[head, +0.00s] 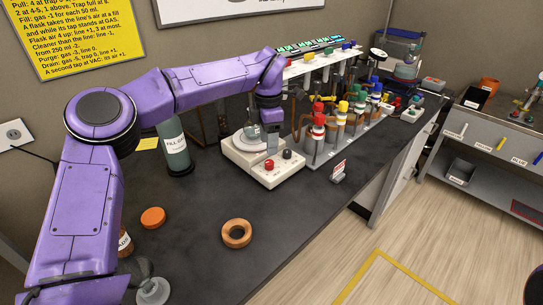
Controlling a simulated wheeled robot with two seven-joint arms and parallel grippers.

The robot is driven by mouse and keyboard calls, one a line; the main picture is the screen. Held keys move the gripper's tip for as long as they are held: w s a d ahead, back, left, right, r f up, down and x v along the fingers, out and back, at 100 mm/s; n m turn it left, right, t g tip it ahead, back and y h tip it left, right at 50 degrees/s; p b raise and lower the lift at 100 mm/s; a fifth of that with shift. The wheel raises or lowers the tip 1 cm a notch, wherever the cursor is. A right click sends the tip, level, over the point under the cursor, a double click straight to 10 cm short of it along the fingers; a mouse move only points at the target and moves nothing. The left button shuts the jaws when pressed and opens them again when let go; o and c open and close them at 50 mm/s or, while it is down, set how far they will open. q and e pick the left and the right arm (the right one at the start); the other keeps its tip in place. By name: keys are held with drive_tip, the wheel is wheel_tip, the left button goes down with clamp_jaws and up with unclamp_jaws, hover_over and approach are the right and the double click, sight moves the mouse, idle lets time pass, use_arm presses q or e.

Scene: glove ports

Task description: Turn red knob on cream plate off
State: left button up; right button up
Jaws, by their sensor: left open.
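The cream plate (237,157) sits on the dark bench, with a round grey top and a sloped front. On its front are a red knob (269,164) at the left and a black knob (287,154) at the right. A small glass flask (252,131) stands on the plate's top. My left gripper (270,142) is over the plate, pointing down beside the flask and just behind the knobs. It is open, and its fingertips are small and hard to make out. I cannot tell whether it touches anything. My right gripper is out of view.
Bottles with red and yellow caps (318,122) stand close right of the plate. A rack (315,62) stands behind. A grey-green bottle (175,145) is left. A cork ring (236,233) and orange lid (153,217) lie in front, with clear bench between. A small sign (339,172) stands near the edge.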

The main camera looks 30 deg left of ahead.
sight(269, 161)
use_arm(q)
drive_tip(key=f, duration=0.7)
drive_tip(key=shift+w, duration=0.4)
drive_tip(key=shift+s+f, duration=0.1)
drive_tip(key=shift+s, duration=0.2)
drive_tip(key=shift+w, duration=0.15)
clamp_jaws()
drive_tip(key=n, duration=0.4)
drive_tip(key=shift+n+b, duration=0.3)
drive_tip(key=shift+b, duration=0.05)
drive_tip(key=n+b, duration=0.2)
drive_tip(key=n, duration=0.3)
drive_tip(key=shift+a+n, duration=0.1)
drive_tip(key=shift+n, duration=0.2)
